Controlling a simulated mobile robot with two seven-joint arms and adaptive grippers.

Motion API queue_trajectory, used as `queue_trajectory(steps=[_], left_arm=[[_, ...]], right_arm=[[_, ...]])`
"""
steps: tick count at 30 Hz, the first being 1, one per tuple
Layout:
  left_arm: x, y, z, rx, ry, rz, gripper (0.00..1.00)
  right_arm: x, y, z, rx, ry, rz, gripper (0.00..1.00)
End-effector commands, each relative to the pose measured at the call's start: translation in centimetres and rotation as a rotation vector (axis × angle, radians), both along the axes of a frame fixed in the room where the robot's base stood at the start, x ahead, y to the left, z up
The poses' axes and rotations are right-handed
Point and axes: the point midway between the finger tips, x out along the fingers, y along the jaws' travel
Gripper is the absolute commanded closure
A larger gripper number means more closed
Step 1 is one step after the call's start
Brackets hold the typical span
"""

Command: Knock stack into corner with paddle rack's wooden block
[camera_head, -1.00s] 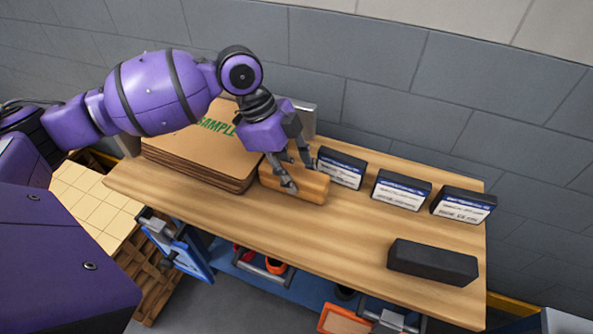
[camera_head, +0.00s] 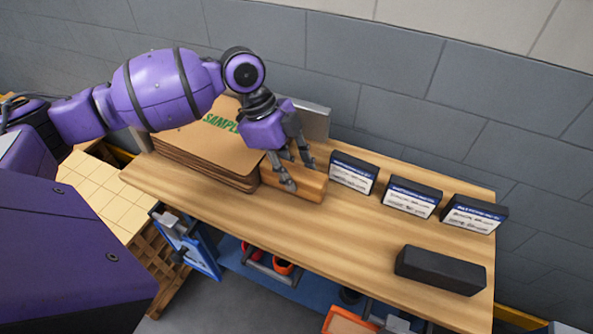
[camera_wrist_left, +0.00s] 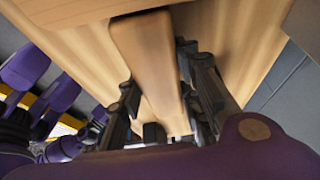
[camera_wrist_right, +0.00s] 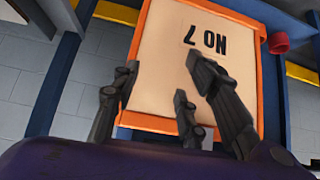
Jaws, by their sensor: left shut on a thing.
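The brown cardboard stack (camera_head: 205,143), with a green "SAMPLE" mark on its top sheet, lies on the left part of the wooden bench. A metal fence plate (camera_head: 312,120) stands behind it and another plate (camera_head: 142,139) stands at its left end. My left gripper (camera_head: 288,173) is shut on the wooden block (camera_head: 306,187), which lies at the stack's right side and appears to touch it. The left wrist view shows the block (camera_wrist_left: 150,55) between the fingers. My right gripper (camera_wrist_right: 160,90) is open and empty before an orange-framed "NO 7" panel (camera_wrist_right: 172,55).
Several black boxes with white labels, one of them (camera_head: 353,173) near the block, stand along the bench's back. A black bar (camera_head: 440,270) lies at the front right. The bench middle (camera_head: 340,225) is clear. A tool rack (camera_head: 268,265) hangs below the front edge.

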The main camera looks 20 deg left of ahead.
Motion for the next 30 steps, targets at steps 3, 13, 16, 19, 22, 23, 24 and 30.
queue_trajectory(steps=[3,13,16,19,22,23,24,30], left_arm=[[0.1,0.5,0.1,0.001,-0.001,0.003,1.0],[0.2,1.5,0.1,0.002,-0.002,0.003,1.0],[0.2,1.8,0.1,0.002,-0.002,0.003,1.0],[0.2,2.1,0.1,0.002,-0.002,0.002,1.0],[0.2,2.4,0.1,0.002,-0.002,0.003,1.0],[0.2,2.5,0.1,0.002,-0.002,0.003,1.0],[0.2,2.7,0.1,0.003,-0.002,0.004,1.0],[0.2,2.7,0.0,0.006,-0.001,0.005,1.0]], right_arm=[[0.1,0.0,0.2,0.0,-0.003,0.0,0.6],[0.3,0.0,0.5,-0.001,-0.008,0.0,0.6],[0.4,0.0,0.5,-0.001,-0.009,0.0,0.6],[0.4,0.0,0.6,-0.001,-0.01,0.0,0.6],[0.4,0.0,0.7,-0.001,-0.011,0.0,0.6],[0.4,0.0,0.7,-0.001,-0.011,0.0,0.6],[0.4,0.0,0.7,0.0,-0.012,0.0,0.6],[0.3,-0.1,0.6,-0.001,-0.009,0.0,0.6]])
